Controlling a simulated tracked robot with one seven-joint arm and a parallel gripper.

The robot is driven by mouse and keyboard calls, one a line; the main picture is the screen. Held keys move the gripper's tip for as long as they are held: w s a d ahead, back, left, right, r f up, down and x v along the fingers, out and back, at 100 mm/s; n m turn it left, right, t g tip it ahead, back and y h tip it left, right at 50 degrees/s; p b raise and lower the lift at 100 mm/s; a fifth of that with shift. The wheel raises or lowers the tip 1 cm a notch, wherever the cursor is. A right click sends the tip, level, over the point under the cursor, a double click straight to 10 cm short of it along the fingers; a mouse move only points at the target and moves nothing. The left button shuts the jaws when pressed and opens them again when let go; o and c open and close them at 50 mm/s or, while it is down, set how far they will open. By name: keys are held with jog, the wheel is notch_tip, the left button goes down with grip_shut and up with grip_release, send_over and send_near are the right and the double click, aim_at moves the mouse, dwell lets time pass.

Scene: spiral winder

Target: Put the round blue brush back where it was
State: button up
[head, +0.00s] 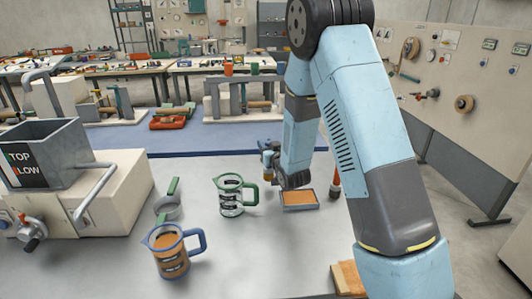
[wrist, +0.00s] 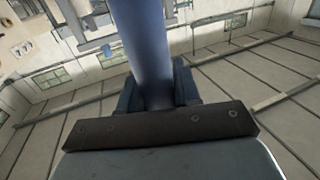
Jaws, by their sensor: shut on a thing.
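In the wrist view my gripper (wrist: 157,95) is shut around a smooth blue cylinder (wrist: 146,50), which I take to be part of the round blue brush. The cylinder extends away between the fingers, and its far end and any bristles cannot be made out. In the head view my gripper (head: 269,160) is small and partly hidden by my arm. It shows above the grey table, just behind and left of a shallow tray (head: 300,207) with an orange-brown fill. The brush cannot be told apart from my gripper there.
A green-handled clear jug (head: 230,198) stands left of the tray. A blue-handled jug (head: 168,252) with brown contents and a green-handled scoop (head: 168,208) are further left. A grey hopper (head: 45,155) stands at far left. An orange-red upright rod (head: 335,185) is right of the tray.

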jog(key=f, duration=0.3)
jog(key=shift+w+f, duration=0.25)
jog(key=shift+f, duration=0.05)
jog(key=o, duration=1.1)
jog(key=shift+f, duration=0.1)
jog(key=shift+c, duration=0.2)
